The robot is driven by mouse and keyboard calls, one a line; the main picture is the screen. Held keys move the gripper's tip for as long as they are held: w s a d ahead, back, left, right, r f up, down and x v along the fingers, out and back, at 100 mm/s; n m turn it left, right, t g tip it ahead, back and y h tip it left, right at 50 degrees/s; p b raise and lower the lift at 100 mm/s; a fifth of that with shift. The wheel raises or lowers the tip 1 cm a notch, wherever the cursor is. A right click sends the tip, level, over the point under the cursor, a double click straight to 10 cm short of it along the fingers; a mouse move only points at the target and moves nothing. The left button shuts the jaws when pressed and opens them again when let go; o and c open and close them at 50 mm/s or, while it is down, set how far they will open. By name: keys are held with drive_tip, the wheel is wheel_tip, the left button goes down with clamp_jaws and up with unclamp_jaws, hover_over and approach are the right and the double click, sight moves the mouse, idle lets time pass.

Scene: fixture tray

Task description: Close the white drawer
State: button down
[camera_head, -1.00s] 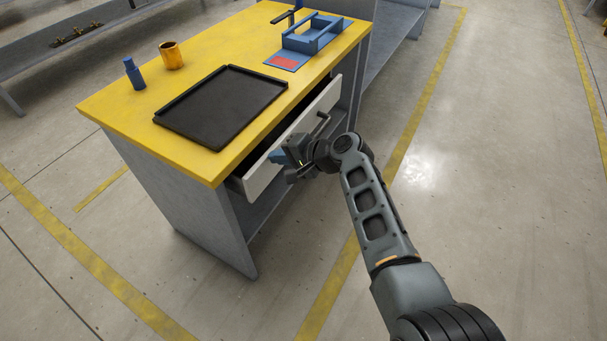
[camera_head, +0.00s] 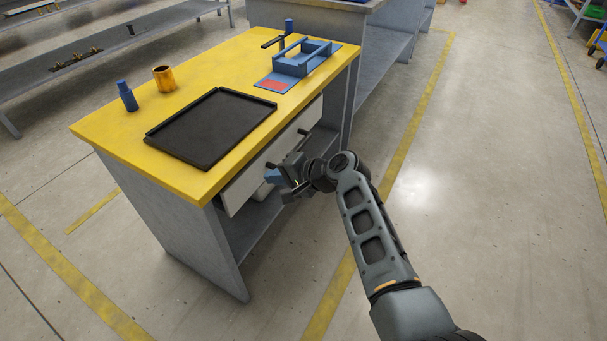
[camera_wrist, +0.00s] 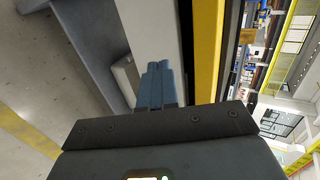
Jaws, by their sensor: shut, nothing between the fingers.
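The white drawer (camera_head: 242,188) is in the yellow-topped workbench. Its front lies close under the tabletop edge, with no open interior showing; I cannot tell if it is fully flush. A dark bar handle (camera_head: 301,133) stands out from the front, partly hidden by my arm. My gripper (camera_head: 273,177) is shut and empty, its blue fingers at the lower part of the drawer front. In the wrist view, the shut fingertips (camera_wrist: 158,72) point at the pale drawer front (camera_wrist: 150,28). I cannot tell whether they touch it.
On the yellow tabletop (camera_head: 225,68) are a black tray (camera_head: 210,128), a blue bottle (camera_head: 127,96), an orange mug (camera_head: 164,78) and a blue fixture (camera_head: 300,58). An open shelf lies below the drawer. The floor to the right is clear.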

drive_tip(key=p+v, duration=0.1)
drive_tip(key=v, duration=0.7)
drive_tip(key=s+d+f+t+h+p, duration=0.1)
drive_tip(key=s+d+f+t+h, duration=0.15)
drive_tip(key=s+d+f, duration=0.4)
drive_tip(key=s+d+f+t+h+p, duration=0.1)
drive_tip(key=s+d+f+h, duration=0.25)
drive_tip(key=s+d, duration=0.6)
drive_tip(key=s+d+n+t+h, duration=0.1)
drive_tip(key=s+d+h, duration=0.15)
drive_tip(key=s, duration=0.95)
drive_tip(key=s+d+r+n+t+h+p, duration=0.15)
drive_tip(key=s+d+r, duration=0.25)
drive_tip(key=s+r, duration=0.85)
drive_tip(key=s+r+n+t, duration=0.2)
drive_tip(key=s+r+n, duration=0.1)
drive_tip(key=s+r, duration=0.7)
wheel_tip(320, 180, up, 3)
drive_tip(key=shift+a+f+t, duration=0.1)
drive_tip(key=shift+a+t, duration=0.25)
drive_tip(key=shift+t, duration=0.05)
drive_tip(key=shift+n, duration=0.25)
